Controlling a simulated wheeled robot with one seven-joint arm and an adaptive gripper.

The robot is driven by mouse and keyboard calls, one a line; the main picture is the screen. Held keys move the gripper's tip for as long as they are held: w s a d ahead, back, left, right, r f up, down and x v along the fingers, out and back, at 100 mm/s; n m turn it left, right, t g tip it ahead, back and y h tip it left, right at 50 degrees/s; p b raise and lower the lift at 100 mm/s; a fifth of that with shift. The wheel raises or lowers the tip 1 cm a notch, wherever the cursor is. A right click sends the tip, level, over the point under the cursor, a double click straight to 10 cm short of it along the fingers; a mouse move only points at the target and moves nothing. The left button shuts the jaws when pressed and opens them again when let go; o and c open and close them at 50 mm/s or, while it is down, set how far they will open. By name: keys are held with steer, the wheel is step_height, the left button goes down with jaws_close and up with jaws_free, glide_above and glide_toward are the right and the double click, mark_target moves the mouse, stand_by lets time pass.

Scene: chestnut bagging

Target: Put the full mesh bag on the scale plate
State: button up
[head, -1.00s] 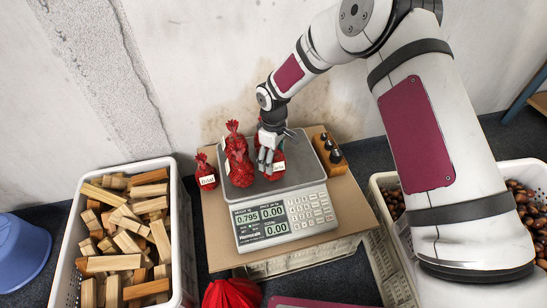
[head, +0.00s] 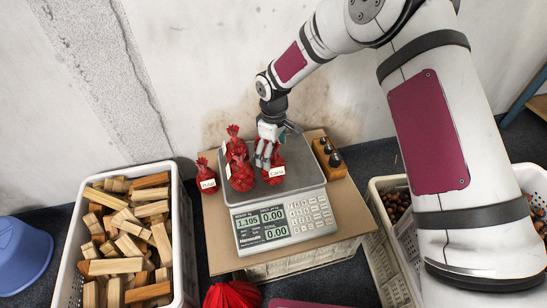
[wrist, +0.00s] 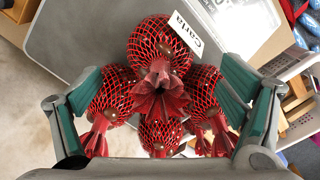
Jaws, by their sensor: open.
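The scale (head: 283,215) stands on a cardboard sheet, its display reading 1.105. A full red mesh bag labelled Carla (head: 275,174) rests on the right part of its grey plate (head: 303,172). Other red mesh bags (head: 240,175) sit beside it on the plate. My gripper (head: 265,160) is just above the Carla bag, pointing down. In the wrist view my gripper (wrist: 160,88) has its teal-padded fingers spread wide. The Carla bag (wrist: 160,42) lies between and beyond them, its gathered red top facing the camera. Parts of the bags hide one another.
Another labelled red bag (head: 207,178) stands on the cardboard (head: 222,250) left of the scale. A wooden weight block (head: 330,160) is close on the right. A crate of wood pieces (head: 125,240) is at left. Red mesh (head: 233,295) lies in front. Chestnut crates stand right.

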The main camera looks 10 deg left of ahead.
step_height(320, 180, up, 7)
steer(key=shift+r+p, duration=0.1)
steer(key=shift+p, duration=0.65)
steer(key=shift+d+r, duration=0.2)
steer(key=shift+r, duration=0.1)
steer(key=s+d+r+m+h, duration=0.1)
steer(key=s+d+r+m, duration=0.1)
steer(key=s+d+r, duration=0.5)
steer(key=s+d+r+m, duration=0.2)
steer(key=d+r, duration=0.3)
steer(key=r, duration=0.3)
steer(key=s+d+r+m+h, duration=0.1)
steer(key=s+d+r+m, duration=0.1)
steer(key=s+d+r, duration=0.5)
steer(key=s+d+r+m, duration=0.1)
steer(key=s+d+m, duration=0.1)
steer(key=s, duration=0.6)
steer(key=s+d+r+m+y, duration=0.1)
steer(key=s+d+m, duration=0.2)
steer(key=s, duration=0.5)
steer(key=s+d+r+m+y, duration=0.1)
steer(key=s+d+m, duration=0.1)
steer(key=s, duration=0.7)
steer(key=shift+d+r+m, duration=0.15)
steer(key=shift+r+m, duration=0.1)
steer(key=shift+m, duration=0.05)
